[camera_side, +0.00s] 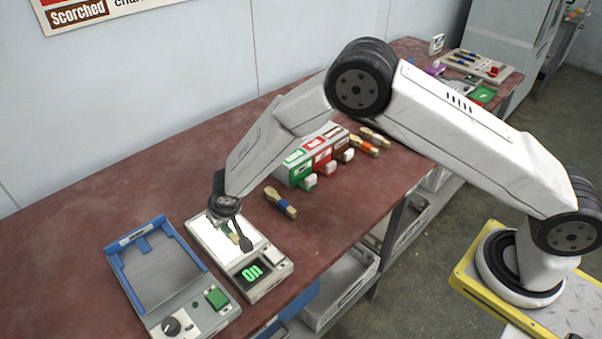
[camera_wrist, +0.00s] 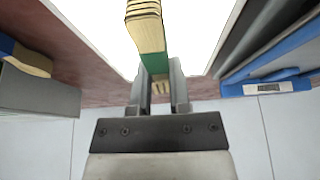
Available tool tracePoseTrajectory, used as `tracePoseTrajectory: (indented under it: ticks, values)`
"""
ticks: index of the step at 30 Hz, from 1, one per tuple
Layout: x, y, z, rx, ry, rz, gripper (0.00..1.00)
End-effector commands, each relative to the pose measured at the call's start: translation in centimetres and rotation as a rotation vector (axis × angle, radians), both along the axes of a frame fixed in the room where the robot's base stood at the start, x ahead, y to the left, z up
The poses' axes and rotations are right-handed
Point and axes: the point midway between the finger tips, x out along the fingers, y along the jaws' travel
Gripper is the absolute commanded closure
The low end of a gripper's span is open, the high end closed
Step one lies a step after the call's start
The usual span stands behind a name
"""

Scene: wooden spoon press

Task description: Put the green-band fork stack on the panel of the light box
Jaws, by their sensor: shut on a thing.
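The green-band fork stack, pale wood with a green band, shows in the wrist view (camera_wrist: 147,32) and as a small piece in the side view (camera_side: 232,237). My gripper (camera_wrist: 156,85) is shut on it near the green band; in the side view my gripper (camera_side: 238,232) is over the panel. The light box (camera_side: 268,288) has a bright white panel (camera_side: 208,233) and a display reading ON in green. The stack is over the panel; I cannot tell whether it touches it. One end of the stack is hidden between the fingers.
A blue and grey press-like device (camera_side: 165,275) with a knob and green button stands left of the light box. A blue-band stack (camera_side: 281,202) lies behind it to the right. Green, red and brown boxes (camera_side: 318,155) stand farther back, near other banded stacks (camera_side: 364,147).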

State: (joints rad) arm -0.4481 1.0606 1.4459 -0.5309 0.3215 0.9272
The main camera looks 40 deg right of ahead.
Motion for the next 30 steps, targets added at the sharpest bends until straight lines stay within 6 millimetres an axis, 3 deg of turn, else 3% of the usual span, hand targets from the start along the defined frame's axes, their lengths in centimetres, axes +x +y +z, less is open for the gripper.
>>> tracePoseTrajectory:
  ticks: [7,8,11,23,30]
  values:
    - [0.0,0.0,-0.3,0.000,0.000,0.000,1.00]
    - [0.0,0.0,-0.3,0.000,0.000,0.000,0.71]
    - [0.0,0.0,-0.2,0.000,0.000,0.000,0.41]
    - [0.0,0.0,-0.1,0.000,0.000,-0.001,0.41]
    - [-0.4,0.0,1.0,0.000,0.000,-0.001,0.41]
